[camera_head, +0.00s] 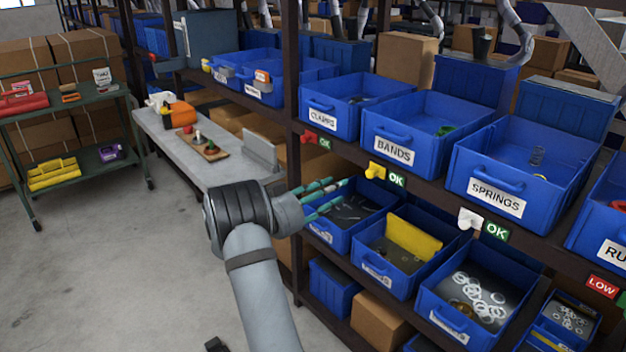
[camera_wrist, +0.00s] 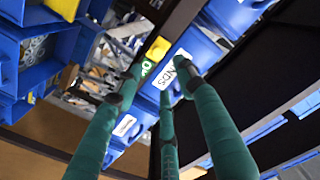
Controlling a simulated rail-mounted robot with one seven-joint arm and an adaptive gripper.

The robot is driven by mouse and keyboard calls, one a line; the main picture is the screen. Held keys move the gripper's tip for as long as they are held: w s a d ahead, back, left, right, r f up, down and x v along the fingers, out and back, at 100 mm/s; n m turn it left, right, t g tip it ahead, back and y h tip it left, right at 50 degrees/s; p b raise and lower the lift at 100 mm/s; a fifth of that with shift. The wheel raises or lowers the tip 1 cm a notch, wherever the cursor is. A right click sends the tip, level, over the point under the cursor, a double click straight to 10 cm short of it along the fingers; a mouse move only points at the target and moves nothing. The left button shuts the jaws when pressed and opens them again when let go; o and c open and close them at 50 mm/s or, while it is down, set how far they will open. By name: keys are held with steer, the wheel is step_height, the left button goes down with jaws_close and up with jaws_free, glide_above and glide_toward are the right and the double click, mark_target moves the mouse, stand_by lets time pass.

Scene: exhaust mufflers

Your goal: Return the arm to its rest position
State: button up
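My arm (camera_head: 262,285) reaches up from the bottom of the head view, and its wrist bends to the right toward the shelf. My gripper (camera_head: 334,190) is at the front of a lower blue bin (camera_head: 345,235) holding thin dark parts; I cannot tell whether it touches the bin. Its green fingers also show in the wrist view (camera_wrist: 158,80), spread apart with nothing between them. The gripper is open and empty. The wrist view looks at the shelf at a tilt, with the BANDS label (camera_wrist: 168,76) just beyond the fingertips.
Blue bins labelled CLAMPS (camera_head: 332,107), BANDS (camera_head: 420,122) and SPRINGS (camera_head: 520,165) fill the upper shelf. A yellow tag (camera_head: 375,171) hangs below. A grey bench (camera_head: 225,175) stands behind my wrist, and a green cart (camera_head: 75,120) at left. The floor (camera_head: 120,270) at left is clear.

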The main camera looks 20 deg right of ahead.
mark_target(372, 175)
steer(key=x, duration=1.2)
steer(key=shift+s+f, duration=0.1)
steer(key=shift+d, duration=0.1)
steer(key=shift+s+d, duration=0.1)
steer(key=shift+s, duration=0.55)
steer(key=shift+w, duration=0.15)
steer(key=shift+d, duration=0.15)
